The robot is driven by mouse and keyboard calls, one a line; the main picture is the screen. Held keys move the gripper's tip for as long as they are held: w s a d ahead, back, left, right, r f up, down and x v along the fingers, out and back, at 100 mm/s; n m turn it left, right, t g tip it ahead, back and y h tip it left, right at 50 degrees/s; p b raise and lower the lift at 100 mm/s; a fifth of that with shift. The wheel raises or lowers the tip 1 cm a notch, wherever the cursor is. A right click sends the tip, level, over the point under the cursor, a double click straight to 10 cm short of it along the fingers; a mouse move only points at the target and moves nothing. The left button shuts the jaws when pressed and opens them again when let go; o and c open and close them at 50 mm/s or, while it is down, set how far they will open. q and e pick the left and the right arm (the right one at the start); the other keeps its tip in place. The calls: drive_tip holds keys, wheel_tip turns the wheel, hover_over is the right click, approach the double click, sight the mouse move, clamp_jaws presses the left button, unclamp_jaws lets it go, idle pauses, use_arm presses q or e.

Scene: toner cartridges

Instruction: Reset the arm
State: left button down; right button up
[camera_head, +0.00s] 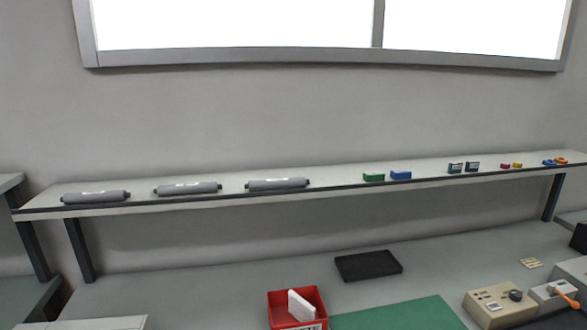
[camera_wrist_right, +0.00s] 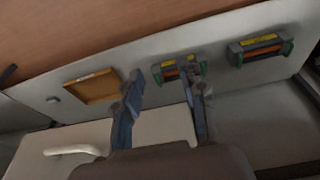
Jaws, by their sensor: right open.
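My right gripper (camera_wrist_right: 160,92) shows in the right wrist view with its two fingers spread apart and nothing between them. Past its fingertips are two toner cartridges with green ends, one in the middle (camera_wrist_right: 172,72) partly covered by the right finger and one at the right (camera_wrist_right: 260,48). In the head view, three grey cylinders (camera_head: 187,188) lie in a row on the left half of the shelf. Neither gripper is in the head view, and my left gripper is not seen anywhere.
The head view shows a long shelf (camera_head: 335,191) above a workbench (camera_head: 210,280). On the bench are a red bin (camera_head: 272,312) with a white item, a black pad (camera_head: 368,265), a green mat (camera_head: 400,315) and a beige device (camera_head: 495,304). The wrist view shows an orange-brown tray (camera_wrist_right: 92,88) and a white handle (camera_wrist_right: 72,151).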

drive_tip(key=s+d+f+g+b, duration=0.15)
drive_tip(key=s+f, duration=0.25)
drive_tip(key=f, duration=0.7)
drive_tip(key=s+a+f+t+b, duration=0.1)
drive_tip(key=s+f+b, duration=0.15)
drive_tip(key=f, duration=0.85)
drive_tip(key=s+d+f+g+b, duration=0.1)
drive_tip(key=s+d+f+b, duration=0.1)
drive_tip(key=s+f, duration=0.9)
drive_tip(key=shift+s+d+f, duration=0.15)
drive_tip(key=shift+s+d, duration=0.3)
drive_tip(key=shift+s, duration=0.65)
drive_tip(key=shift+n, duration=0.3)
